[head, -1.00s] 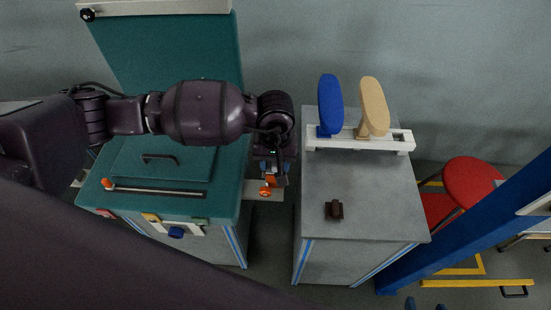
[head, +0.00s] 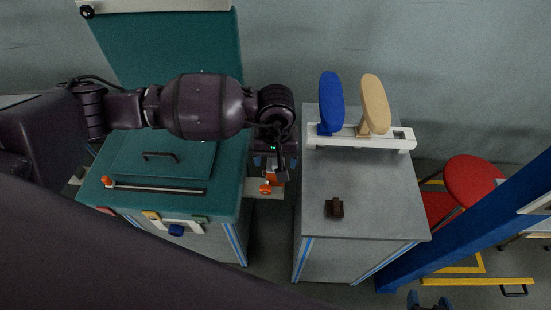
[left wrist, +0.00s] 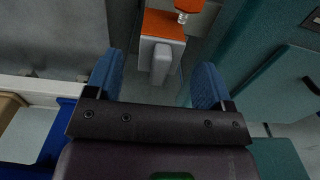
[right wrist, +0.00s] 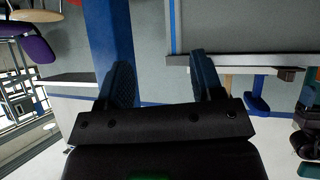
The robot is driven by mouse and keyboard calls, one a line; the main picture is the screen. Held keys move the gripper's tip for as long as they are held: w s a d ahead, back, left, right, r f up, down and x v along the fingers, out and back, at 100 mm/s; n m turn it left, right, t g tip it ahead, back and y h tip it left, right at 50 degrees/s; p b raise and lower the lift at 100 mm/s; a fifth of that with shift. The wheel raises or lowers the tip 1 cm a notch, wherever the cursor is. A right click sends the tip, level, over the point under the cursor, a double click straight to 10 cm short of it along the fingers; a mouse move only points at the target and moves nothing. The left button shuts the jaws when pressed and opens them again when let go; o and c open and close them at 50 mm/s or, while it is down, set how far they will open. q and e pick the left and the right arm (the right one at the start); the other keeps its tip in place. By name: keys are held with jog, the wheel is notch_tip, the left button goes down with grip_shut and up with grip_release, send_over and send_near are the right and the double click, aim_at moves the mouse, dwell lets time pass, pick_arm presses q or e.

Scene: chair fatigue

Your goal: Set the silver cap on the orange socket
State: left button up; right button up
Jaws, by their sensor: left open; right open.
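My left gripper (head: 275,165) is open, over the gap between the teal cabinet and the grey cabinet. In the left wrist view its blue fingers (left wrist: 157,80) stand apart with nothing between the tips. Ahead of them is an orange-topped block (left wrist: 163,24), likely the orange socket. A silver-grey piece (left wrist: 160,64), likely the cap, stands against its near side; I cannot tell whether it is seated. In the head view, the orange part (head: 271,177) is partly hidden by the gripper. My right gripper (head: 428,302) is open at the bottom edge; its fingers (right wrist: 160,80) hold nothing.
An orange knob (left wrist: 188,6) on a silver stem is beside the block. The teal cabinet (head: 222,205) is left, the grey cabinet (head: 365,210) right, with a dark brown block (head: 334,207) and a white rack (head: 350,143). A blue post (head: 465,230) stands further right.

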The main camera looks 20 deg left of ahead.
aim_at(276, 160)
pick_arm(q)
notch_tip(276, 160, up, 8)
jog(key=shift+r+p, duration=0.1)
jog(key=shift+p, duration=0.2)
jog(key=shift+r, duration=0.75)
